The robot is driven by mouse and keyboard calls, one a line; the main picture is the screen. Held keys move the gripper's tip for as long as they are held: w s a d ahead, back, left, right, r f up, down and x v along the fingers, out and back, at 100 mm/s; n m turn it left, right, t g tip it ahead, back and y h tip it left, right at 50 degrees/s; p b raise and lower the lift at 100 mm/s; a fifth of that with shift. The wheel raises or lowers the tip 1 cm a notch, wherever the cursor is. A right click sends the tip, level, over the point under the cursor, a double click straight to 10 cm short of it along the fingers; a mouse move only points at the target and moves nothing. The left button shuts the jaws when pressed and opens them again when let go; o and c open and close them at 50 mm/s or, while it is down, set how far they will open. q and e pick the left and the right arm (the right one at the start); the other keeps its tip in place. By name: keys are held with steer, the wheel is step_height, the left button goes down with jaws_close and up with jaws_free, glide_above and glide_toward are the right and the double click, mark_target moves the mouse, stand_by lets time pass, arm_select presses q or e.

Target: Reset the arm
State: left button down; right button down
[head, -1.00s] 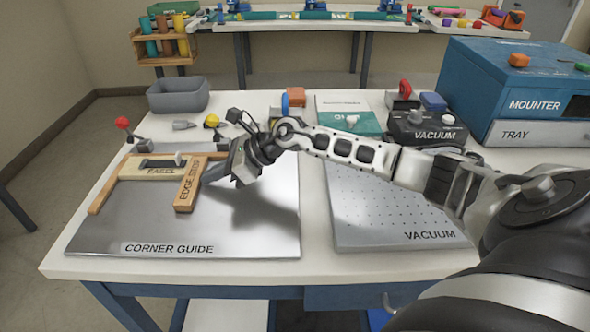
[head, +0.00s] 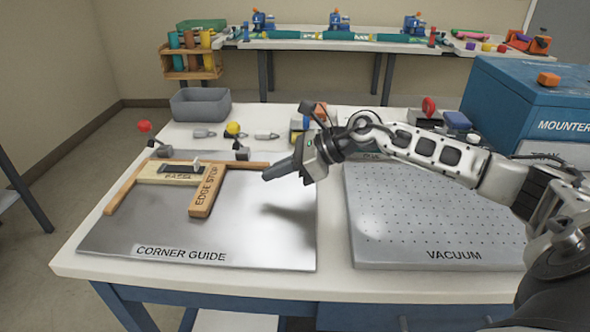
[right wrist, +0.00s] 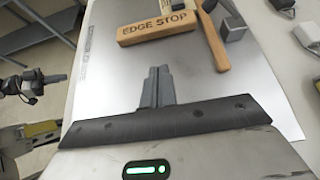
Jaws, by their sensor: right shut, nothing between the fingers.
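My right arm comes in from the right in the head view. Its gripper (head: 281,171) hangs above the corner guide plate (head: 262,238), to the right of the wooden edge stop (head: 204,192), apart from it. The fingers are together with nothing between them. In the right wrist view the closed fingers (right wrist: 157,86) point toward the plate, and the edge stop (right wrist: 157,29) lies beyond them. My left gripper is not seen in the head view.
The perforated vacuum plate (head: 430,220) lies to the right, under my right forearm. A grey bin (head: 201,104) stands at the back left. The blue mounter (head: 530,100) stands at the back right. A red-knobbed lever (head: 144,126) rises behind the corner guide.

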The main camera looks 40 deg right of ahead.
steer(key=v, duration=0.3)
steer(key=shift+s+d, duration=0.15)
steer(key=shift+s, duration=0.05)
steer(key=shift+r, duration=0.3)
